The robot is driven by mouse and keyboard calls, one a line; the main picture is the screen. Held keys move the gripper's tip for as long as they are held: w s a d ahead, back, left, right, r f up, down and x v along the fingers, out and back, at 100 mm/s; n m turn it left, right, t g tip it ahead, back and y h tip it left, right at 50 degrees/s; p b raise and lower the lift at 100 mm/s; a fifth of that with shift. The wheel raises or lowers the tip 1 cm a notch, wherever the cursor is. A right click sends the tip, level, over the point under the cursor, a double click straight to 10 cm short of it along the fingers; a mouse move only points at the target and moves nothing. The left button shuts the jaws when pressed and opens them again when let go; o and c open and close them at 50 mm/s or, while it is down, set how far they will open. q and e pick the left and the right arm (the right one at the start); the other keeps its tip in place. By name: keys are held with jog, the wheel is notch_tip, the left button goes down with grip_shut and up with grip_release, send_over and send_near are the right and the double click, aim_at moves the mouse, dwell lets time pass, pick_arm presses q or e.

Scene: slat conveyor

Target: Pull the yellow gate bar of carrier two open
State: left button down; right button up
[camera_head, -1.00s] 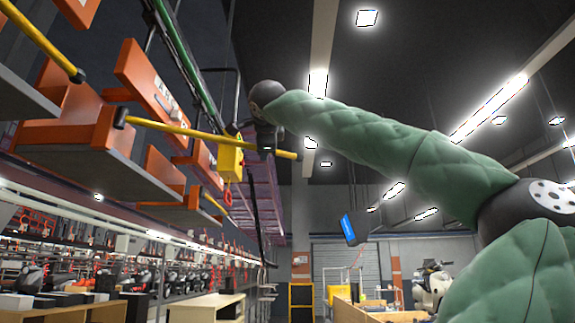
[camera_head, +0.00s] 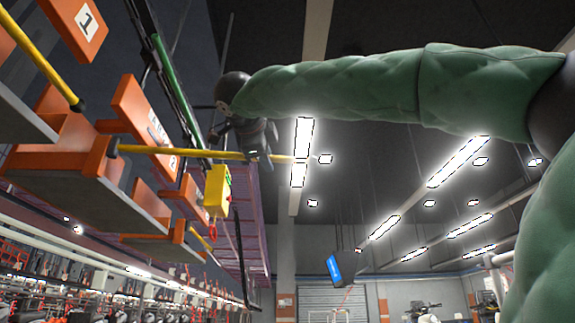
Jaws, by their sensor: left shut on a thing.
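The fingers are dark and partly hard to make out against the ceiling. My right gripper is not in view.
Carrier one (camera_head: 85,22), marked 1, hangs at the top left with its own yellow bar (camera_head: 40,60). Another carrier (camera_head: 168,243) hangs beyond carrier two. A yellow box (camera_head: 217,190) with a red ring hangs close below the bar.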

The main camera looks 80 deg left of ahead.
pick_arm(q)
jog(key=shift+d, duration=0.15)
jog(key=c, duration=1.4)
grip_release()
jog(key=shift+o, duration=0.2)
jog(key=v, duration=0.7)
jog(key=shift+s+d, duration=0.15)
jog(key=shift+d, duration=0.2)
